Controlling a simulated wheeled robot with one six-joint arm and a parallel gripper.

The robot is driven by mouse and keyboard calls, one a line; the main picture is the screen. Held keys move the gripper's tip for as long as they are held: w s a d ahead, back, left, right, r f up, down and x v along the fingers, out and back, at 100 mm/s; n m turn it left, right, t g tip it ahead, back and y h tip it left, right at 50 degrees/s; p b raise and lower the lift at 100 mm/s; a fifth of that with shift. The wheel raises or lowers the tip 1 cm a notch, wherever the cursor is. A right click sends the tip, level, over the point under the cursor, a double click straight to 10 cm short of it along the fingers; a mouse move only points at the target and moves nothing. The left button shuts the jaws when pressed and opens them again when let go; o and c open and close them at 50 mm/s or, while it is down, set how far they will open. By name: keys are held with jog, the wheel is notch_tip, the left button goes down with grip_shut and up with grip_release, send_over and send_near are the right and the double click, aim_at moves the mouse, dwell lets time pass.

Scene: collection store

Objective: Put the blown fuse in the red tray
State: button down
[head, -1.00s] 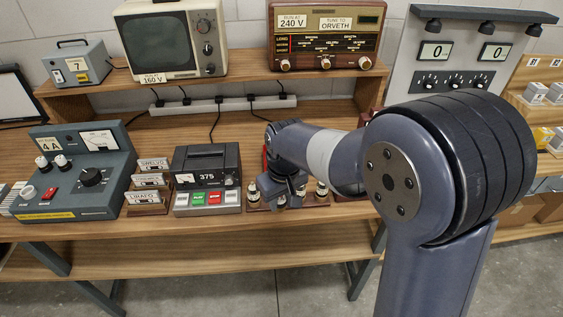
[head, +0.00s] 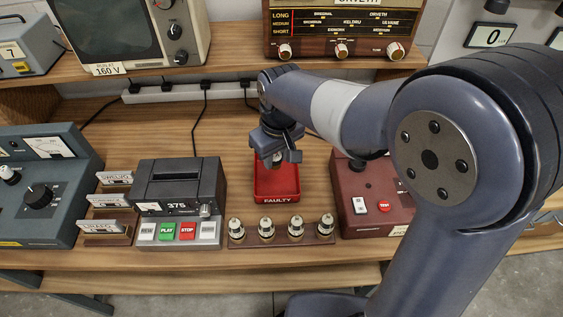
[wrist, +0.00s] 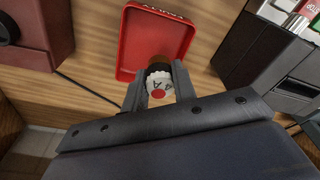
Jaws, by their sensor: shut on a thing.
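My gripper (head: 277,158) is over the red tray (head: 261,184), which has a "FAULTY" label on its front. In the wrist view my gripper (wrist: 156,88) is shut on a fuse (wrist: 158,84) with a white scalloped cap, a red dot and "4 A" on it. The fuse's lower part is brownish and overlaps the near end of the red tray (wrist: 150,35). The tray's visible floor is empty. Whether the fuse touches the tray, I cannot tell. Several other fuses (head: 266,228) stand upright in a row on a wooden rack (head: 282,240) in front of the tray.
A dark red box (head: 377,215) with a "TEST" button stands right of the tray. A tape recorder (head: 180,195) and a labelled rack (head: 107,205) stand to the left. A shelf with a radio (head: 340,25) is behind. Bare bench lies around the tray.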

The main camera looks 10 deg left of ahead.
send_over(276, 188)
notch_tip(276, 188, down, 7)
jog(key=shift+s+d+r, duration=0.1)
jog(key=shift+d+r, duration=0.05)
jog(key=shift+r, duration=0.05)
jog(key=shift+f+p, duration=0.35)
jog(key=shift+f, duration=1.8)
jog(key=shift+f, duration=0.2)
jog(key=c, duration=1.1)
grip_release()
jog(key=shift+c, duration=0.2)
jog(key=shift+r, duration=0.1)
jog(key=r, duration=0.8)
jog(key=s+d+r+b, duration=0.1)
jog(key=r, duration=0.3)
jog(key=shift+r, duration=0.1)
